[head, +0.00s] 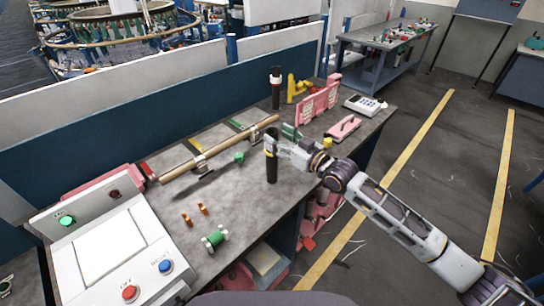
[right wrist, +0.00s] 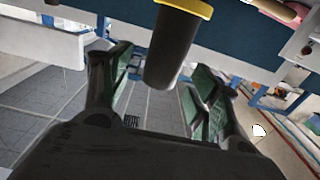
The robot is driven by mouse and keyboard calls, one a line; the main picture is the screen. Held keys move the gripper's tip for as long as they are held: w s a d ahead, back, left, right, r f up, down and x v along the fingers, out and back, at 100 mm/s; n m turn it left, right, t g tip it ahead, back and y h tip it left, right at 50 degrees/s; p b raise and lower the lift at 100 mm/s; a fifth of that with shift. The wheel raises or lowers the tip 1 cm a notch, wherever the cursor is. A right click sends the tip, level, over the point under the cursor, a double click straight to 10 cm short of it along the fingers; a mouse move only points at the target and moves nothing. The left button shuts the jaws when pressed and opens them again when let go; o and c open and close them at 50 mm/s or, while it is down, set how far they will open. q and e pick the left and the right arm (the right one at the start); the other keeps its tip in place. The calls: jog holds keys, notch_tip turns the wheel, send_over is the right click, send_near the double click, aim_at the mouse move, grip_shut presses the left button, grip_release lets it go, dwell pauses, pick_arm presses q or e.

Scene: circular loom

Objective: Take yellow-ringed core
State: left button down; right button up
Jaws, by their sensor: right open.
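The yellow-ringed core (head: 272,171) is a black cylinder standing upright on the grey workbench (head: 232,187). Its yellow ring shows near its top, and in the right wrist view the dark core (right wrist: 172,50) shows with its yellow band at the upper edge. My right gripper (head: 281,147) is at the core's upper part, coming from the right. In the right wrist view its two green-padded fingers (right wrist: 160,78) are open, one on each side of the core, with gaps visible. My left gripper is not in view.
A wooden rod (head: 222,147) lies on supports at the left. A green spool (head: 215,238), orange pieces (head: 194,214), a control panel (head: 110,250), a pink rack (head: 318,104) and a white keypad device (head: 365,106) surround the area.

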jog(key=shift+p+x, duration=0.35)
jog(key=shift+x, duration=1.3)
grip_shut()
